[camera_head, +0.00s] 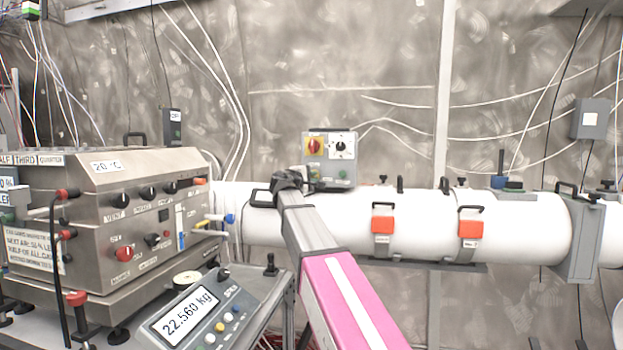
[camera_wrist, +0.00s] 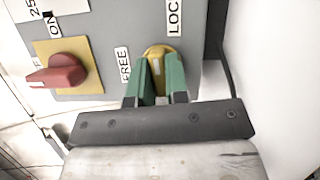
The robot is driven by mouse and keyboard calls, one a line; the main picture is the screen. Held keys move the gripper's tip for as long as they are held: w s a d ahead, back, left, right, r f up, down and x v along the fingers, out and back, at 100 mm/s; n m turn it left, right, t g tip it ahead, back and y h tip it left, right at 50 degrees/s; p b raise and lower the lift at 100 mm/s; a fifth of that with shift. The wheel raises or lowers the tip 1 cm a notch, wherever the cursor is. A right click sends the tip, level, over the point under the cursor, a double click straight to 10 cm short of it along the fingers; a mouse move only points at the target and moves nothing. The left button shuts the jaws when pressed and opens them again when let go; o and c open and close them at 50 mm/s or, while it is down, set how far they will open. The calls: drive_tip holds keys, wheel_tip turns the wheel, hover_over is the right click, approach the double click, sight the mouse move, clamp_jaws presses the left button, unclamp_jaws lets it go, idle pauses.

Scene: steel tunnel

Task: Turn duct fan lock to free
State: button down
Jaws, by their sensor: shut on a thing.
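The duct fan lock is a small yellow knob (camera_wrist: 156,51) on a grey panel (camera_wrist: 109,22) in the wrist view. A label reading FREE (camera_wrist: 124,65) is left of it, and one starting LOC (camera_wrist: 174,17) is above and right. My gripper (camera_wrist: 160,78) has its green fingers shut on the knob, one on each side. They hide most of it, so I cannot tell which label it points to. In the head view, my gripper (camera_head: 288,182) is at the lower left of the grey control box (camera_head: 322,172), and the lock is hidden.
A red switch on a yellow plate (camera_wrist: 97,79) sits left of the lock in the wrist view. In the head view, a white duct (camera_head: 350,222) with orange-tagged clamps runs just below the box. A steel machine (camera_head: 95,225) and a scale display (camera_head: 195,318) stand left.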

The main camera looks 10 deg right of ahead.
drive_tip(key=n, duration=0.2)
drive_tip(key=n+t, duration=0.1)
drive_tip(key=n, duration=0.1)
drive_tip(key=shift+s+f+t+h, duration=0.1)
drive_tip(key=shift+f+t+h, duration=0.05)
drive_tip(key=shift+t+h, duration=0.15)
drive_tip(key=n+t, duration=0.1)
drive_tip(key=n, duration=0.2)
drive_tip(key=n+t, duration=0.1)
drive_tip(key=n, duration=0.2)
drive_tip(key=shift+d+y, duration=0.1)
drive_tip(key=shift+y, duration=0.3)
drive_tip(key=n+t+y, duration=0.1)
drive_tip(key=n, duration=0.2)
drive_tip(key=n+t, duration=0.1)
drive_tip(key=n, duration=0.2)
drive_tip(key=shift+t+y, duration=0.3)
drive_tip(key=shift+y, duration=0.1)
drive_tip(key=shift+n+t+y, duration=0.35)
drive_tip(key=shift+n+y, duration=0.2)
drive_tip(key=shift+n, duration=0.7)
drive_tip(key=shift+n+t+y, duration=0.35)
drive_tip(key=shift+n+y, duration=0.2)
drive_tip(key=shift+n, duration=1)
drive_tip(key=shift+f, duration=0.1)
drive_tip(key=c, duration=1.1)
unclamp_jaws()
drive_tip(key=shift+s, duration=0.15)
